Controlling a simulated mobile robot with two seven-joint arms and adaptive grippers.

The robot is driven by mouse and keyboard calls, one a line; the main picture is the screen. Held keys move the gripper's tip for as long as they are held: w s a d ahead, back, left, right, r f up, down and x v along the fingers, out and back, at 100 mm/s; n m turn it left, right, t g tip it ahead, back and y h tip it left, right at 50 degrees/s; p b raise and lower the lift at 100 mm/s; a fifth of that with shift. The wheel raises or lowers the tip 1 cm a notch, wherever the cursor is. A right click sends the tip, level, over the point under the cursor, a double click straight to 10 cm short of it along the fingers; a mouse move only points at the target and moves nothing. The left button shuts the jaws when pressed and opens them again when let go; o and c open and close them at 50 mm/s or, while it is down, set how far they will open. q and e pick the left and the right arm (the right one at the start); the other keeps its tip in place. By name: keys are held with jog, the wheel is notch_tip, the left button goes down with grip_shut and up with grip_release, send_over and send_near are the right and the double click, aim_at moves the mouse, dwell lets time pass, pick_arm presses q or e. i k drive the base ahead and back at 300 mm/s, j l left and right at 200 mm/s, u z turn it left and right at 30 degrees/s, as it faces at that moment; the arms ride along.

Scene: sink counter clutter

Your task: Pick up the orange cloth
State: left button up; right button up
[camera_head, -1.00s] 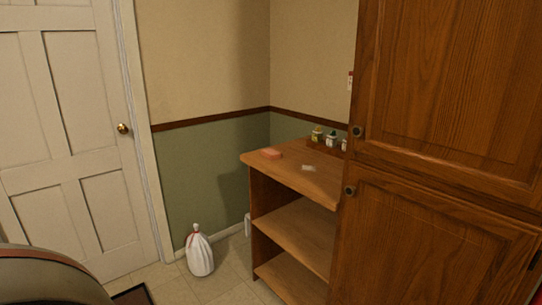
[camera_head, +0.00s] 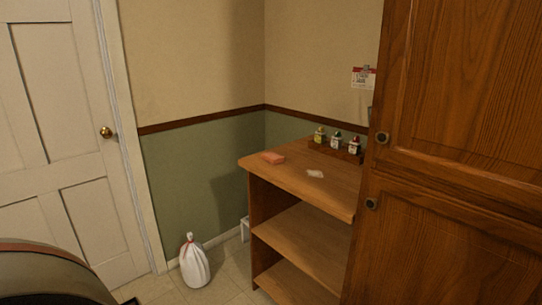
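A small folded orange cloth (camera_head: 273,158) lies flat near the left end of the wooden counter top (camera_head: 328,190). A small pale, whitish item (camera_head: 315,174) lies to its right on the same top; I cannot tell what it is. Neither of my grippers shows in the head view, and nothing is touching the cloth.
Several small bottles (camera_head: 336,141) stand in a wooden tray at the back of the counter. A tall wooden cabinet (camera_head: 450,160) blocks the right side. A tied white bag (camera_head: 194,262) stands on the floor left of the open shelves (camera_head: 305,235). A white door (camera_head: 60,130) is at left.

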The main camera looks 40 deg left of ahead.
aim_at(273, 158)
jog(key=i+j+z, duration=0.1)
jog(key=j, duration=0.55)
jog(key=i+j+z, duration=0.1)
jog(key=j, duration=0.55)
jog(key=i+j, duration=0.15)
jog(key=j, duration=0.55)
jog(key=z, duration=0.05)
